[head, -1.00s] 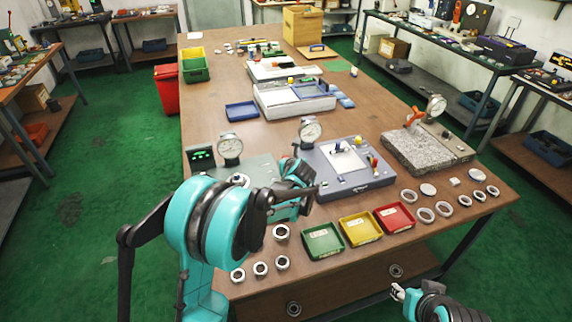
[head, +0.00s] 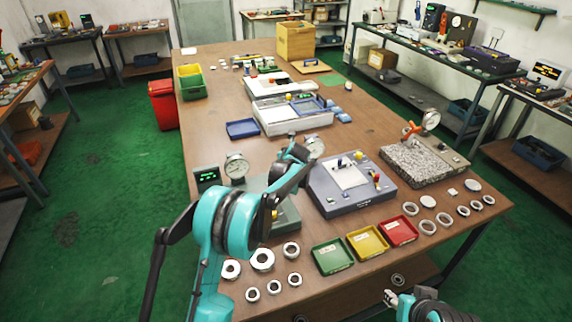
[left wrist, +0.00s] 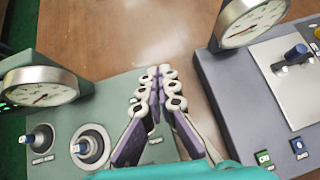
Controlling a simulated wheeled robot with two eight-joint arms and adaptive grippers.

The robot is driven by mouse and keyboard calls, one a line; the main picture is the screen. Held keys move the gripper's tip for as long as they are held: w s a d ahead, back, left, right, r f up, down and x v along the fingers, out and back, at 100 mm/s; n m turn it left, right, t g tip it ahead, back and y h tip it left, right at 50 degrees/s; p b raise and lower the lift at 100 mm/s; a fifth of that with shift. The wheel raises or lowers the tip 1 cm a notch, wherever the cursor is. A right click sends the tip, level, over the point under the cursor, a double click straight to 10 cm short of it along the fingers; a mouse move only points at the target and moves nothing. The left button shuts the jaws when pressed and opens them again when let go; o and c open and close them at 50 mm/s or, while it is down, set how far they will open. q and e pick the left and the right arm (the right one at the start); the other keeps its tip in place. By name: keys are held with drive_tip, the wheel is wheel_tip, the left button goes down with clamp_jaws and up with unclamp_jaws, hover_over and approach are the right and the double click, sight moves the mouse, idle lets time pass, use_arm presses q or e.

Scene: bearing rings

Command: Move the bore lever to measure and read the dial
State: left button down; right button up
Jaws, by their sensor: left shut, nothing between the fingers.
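The green-grey station has a dial gauge (head: 237,166) and a lit display (head: 207,178); my left arm covers much of its plate. In the left wrist view its dial (left wrist: 40,86) is cut by the edge. A metal ring (left wrist: 90,146) surrounds a blue-capped post, with another blue-capped knob (left wrist: 38,138) beside it. The blue-grey station (head: 352,192) has a second dial (left wrist: 250,20) and a blue-knobbed lever (left wrist: 297,54). Labels are too small to identify the bore lever. My left gripper (left wrist: 165,72) is shut and empty between the stations. My right gripper (head: 388,298) is low at the front edge.
Green (head: 332,257), yellow (head: 367,243) and red (head: 399,231) trays lie along the front. Loose rings lie left of them, including one large ring (head: 262,259), and more lie to the right. A granite block (head: 425,162) with a dial stands further right.

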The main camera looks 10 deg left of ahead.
use_arm(q)
drive_tip(key=shift+w+a+f, duration=0.2)
drive_tip(key=shift+w+a, duration=0.45)
drive_tip(key=shift+w, duration=0.2)
use_arm(e)
drive_tip(key=shift+r, duration=0.15)
